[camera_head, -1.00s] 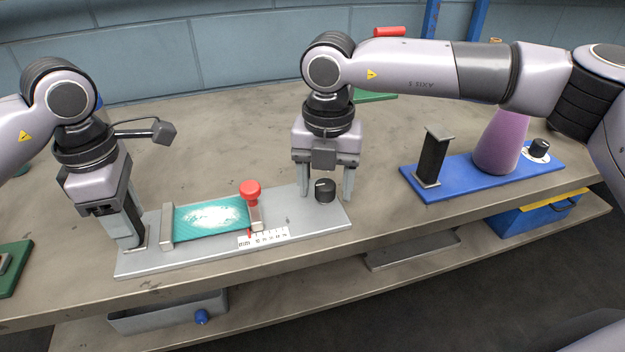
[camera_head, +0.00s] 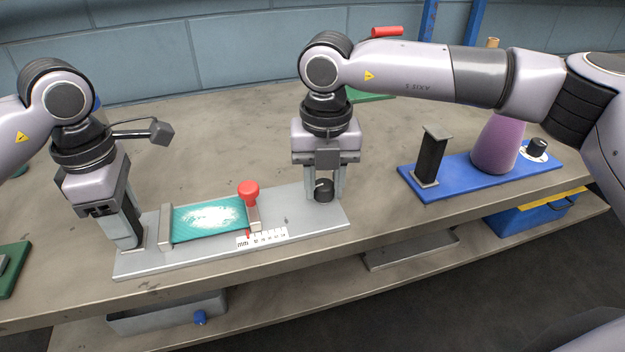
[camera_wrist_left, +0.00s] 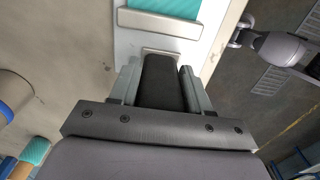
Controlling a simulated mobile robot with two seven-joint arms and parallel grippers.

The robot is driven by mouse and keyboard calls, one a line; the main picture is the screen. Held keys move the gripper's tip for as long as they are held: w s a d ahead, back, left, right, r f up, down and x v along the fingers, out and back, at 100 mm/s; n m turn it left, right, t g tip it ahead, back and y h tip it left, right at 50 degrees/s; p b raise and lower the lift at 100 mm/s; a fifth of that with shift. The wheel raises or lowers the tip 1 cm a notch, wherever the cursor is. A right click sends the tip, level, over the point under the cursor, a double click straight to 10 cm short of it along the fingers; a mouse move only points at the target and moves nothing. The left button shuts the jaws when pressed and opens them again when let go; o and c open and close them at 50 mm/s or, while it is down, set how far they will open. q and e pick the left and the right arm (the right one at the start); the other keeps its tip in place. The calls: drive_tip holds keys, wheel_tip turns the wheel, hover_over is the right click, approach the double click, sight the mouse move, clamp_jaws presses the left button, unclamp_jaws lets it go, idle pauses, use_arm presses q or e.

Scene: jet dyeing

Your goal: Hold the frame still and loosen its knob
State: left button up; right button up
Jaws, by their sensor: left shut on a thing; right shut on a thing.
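The frame is a light grey base plate (camera_head: 285,215) on the table, with a teal fabric piece (camera_head: 208,219) between two bars. A red-topped part (camera_head: 249,190) stands at the fabric's right end. My left gripper (camera_head: 130,232) is shut on the frame's dark upright handle, at the plate's left end; the handle (camera_wrist_left: 162,85) shows between the fingers in the left wrist view. My right gripper (camera_head: 324,188) points down and is shut on the black knob (camera_head: 323,194) at the plate's right end. The fingers partly cover the knob.
A millimetre scale (camera_head: 262,238) lies along the plate's front. A green block sits at the left edge (camera_head: 14,268).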

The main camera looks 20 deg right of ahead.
drive_tip(key=n, duration=0.3)
drive_tip(key=shift+n, duration=0.3)
drive_tip(key=n, duration=0.4)
drive_tip(key=shift+n, duration=0.3)
drive_tip(key=n, duration=0.3)
drive_tip(key=shift+n, duration=2.1)
drive_tip(key=o, duration=1.1)
drive_tip(key=shift+c, duration=0.2)
drive_tip(key=shift+r, duration=0.1)
